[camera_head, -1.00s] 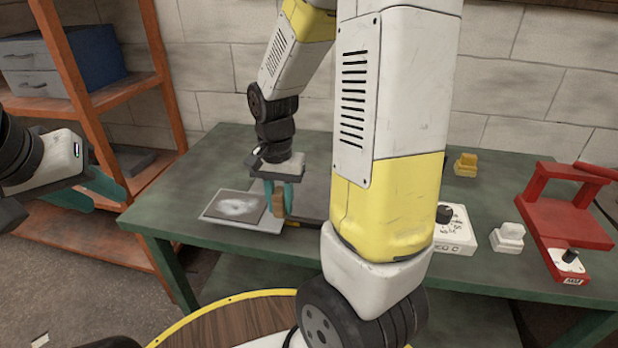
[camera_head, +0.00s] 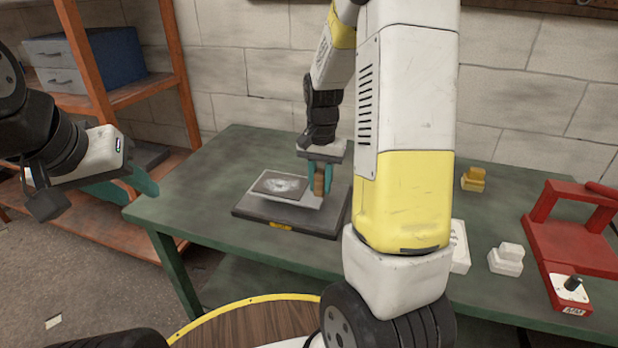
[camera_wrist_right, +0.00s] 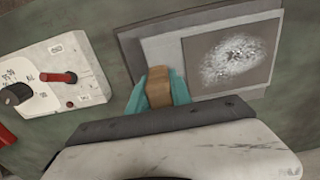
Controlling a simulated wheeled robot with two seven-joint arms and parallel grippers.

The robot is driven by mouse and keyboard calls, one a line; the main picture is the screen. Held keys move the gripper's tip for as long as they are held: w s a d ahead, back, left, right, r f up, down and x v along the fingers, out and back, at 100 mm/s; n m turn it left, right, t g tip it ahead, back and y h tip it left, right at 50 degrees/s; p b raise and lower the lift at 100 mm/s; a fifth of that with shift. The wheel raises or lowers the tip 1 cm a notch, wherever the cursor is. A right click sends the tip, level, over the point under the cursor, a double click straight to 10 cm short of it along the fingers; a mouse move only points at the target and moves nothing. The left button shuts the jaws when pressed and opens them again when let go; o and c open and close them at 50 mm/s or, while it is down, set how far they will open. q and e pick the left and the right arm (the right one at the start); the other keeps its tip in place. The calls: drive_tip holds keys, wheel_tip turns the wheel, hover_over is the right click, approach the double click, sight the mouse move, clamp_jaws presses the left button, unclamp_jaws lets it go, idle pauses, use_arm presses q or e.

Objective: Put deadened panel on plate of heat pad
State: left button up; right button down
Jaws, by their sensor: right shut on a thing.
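The deadened panel (camera_head: 312,200) is a light grey sheet with a dark, white-smeared patch (camera_head: 278,184). It also shows in the right wrist view (camera_wrist_right: 160,47). My right gripper (camera_head: 320,180) is shut on the brown block (camera_wrist_right: 158,88) at the panel's edge. The panel lies level over the heat pad's dark plate (camera_head: 250,213), whose border shows around it; I cannot tell whether they touch. My arm hides part of the area to the right. My left gripper (camera_head: 125,185) is open and empty, left of the bench.
A white control box (camera_wrist_right: 55,80) with a black knob and red switch is beside the plate. A white block (camera_head: 506,259), a yellow block (camera_head: 473,179) and a red stand (camera_head: 570,240) are on the right of the green bench (camera_head: 185,205). An orange shelf (camera_head: 110,95) stands behind left.

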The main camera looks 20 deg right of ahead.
drive_tip(key=shift+w+d, duration=0.7)
drive_tip(key=shift+w+d+f, duration=0.15)
drive_tip(key=shift+f, duration=1.7)
drive_tip(key=c, duration=1.2)
unclamp_jaws()
drive_tip(key=shift+f, duration=0.15)
drive_tip(key=shift+o, duration=0.2)
